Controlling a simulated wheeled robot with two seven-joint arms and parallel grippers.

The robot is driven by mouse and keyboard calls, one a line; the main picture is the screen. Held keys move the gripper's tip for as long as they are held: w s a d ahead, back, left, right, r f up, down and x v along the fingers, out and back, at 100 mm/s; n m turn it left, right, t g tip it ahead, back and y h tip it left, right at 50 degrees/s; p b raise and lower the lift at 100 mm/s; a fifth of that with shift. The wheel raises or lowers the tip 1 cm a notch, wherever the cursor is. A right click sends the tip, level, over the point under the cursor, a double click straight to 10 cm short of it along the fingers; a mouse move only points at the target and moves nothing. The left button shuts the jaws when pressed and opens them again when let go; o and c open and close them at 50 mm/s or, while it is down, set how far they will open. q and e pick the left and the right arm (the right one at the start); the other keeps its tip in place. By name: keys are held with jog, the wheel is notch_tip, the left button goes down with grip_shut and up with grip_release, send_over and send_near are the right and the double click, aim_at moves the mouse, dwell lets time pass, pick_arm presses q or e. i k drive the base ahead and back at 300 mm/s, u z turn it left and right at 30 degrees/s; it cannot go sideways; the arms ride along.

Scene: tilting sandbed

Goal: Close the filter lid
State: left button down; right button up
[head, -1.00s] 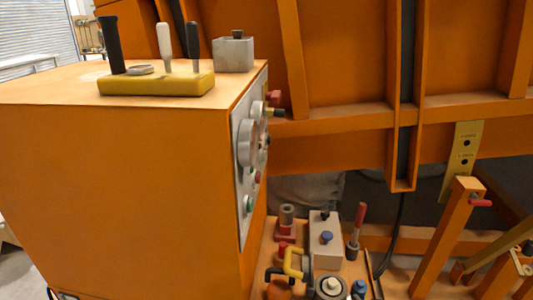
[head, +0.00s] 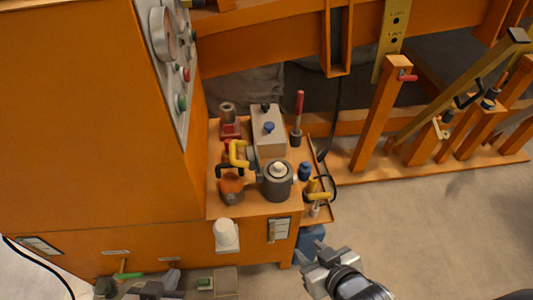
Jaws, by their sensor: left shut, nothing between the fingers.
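A grey round canister (head: 277,183) with a cream knob on top stands on the orange shelf below the control panel. It looks like the filter. I cannot tell whether its lid is open or shut. My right gripper (head: 326,260) is in front of the shelf's right corner, below and right of the canister and apart from it. Its finger gap is not clear. My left gripper (head: 155,288) shows only in part at the bottom edge, left of and well below the canister. It is shut and empty.
Around the canister stand a grey box (head: 268,132), a yellow handle (head: 238,153), an orange-brown pot (head: 231,187) and a red-handled lever (head: 298,117). A white cup (head: 226,234) is at the shelf's front. Orange cabinet (head: 90,120) at left; open floor (head: 440,230) at right.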

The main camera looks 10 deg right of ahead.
aim_at(252, 162)
jog(key=z, duration=1.65)
jog(key=k, duration=1)
jog(key=u, duration=1.1)
jog(key=k, duration=0.45)
jog(key=z, duration=0.85)
jog(key=i, duration=1)
jog(key=u, duration=0.2)
